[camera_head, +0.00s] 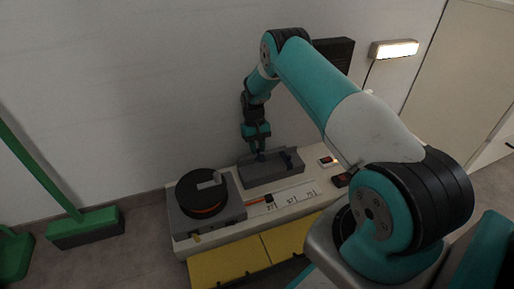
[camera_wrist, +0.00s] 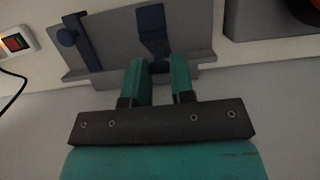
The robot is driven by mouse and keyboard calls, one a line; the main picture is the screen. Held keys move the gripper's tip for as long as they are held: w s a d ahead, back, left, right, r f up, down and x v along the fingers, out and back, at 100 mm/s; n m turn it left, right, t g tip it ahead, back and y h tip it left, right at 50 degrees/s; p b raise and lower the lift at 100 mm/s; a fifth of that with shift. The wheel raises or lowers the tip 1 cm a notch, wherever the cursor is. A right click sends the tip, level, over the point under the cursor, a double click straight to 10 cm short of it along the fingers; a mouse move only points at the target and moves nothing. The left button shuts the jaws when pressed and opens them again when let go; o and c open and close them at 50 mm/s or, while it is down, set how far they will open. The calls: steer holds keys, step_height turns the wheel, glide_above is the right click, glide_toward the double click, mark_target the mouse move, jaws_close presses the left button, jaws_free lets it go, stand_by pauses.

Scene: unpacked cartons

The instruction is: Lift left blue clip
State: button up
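A grey tray-like fixture (camera_head: 287,170) stands on the pale bench; it also shows in the wrist view (camera_wrist: 109,45). Two dark blue clips are on it in the wrist view. One clip (camera_wrist: 153,30) is straight ahead of my gripper (camera_wrist: 161,68); the other clip (camera_wrist: 70,38) is further left there. The wrist view looks turned round, so the clip ahead seems to be the left one. My gripper (camera_head: 258,149) points down at the fixture. Its teal fingers are apart, with the clip's near end showing in or just beyond the gap. Contact is not clear.
A dark round disc (camera_head: 199,188) on a grey box stands left of the fixture. A red-lit switch (camera_head: 327,161) lies to the right. A marked strip (camera_head: 291,196) runs along the front, with yellow panels (camera_head: 228,262) below. The wall is close behind.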

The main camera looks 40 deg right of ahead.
steer(key=o, duration=0.4)
step_height(320, 180, up, 20)
steer(key=p, duration=0.8)
steer(key=shift+p, duration=0.35)
steer(key=shift+c, duration=0.3)
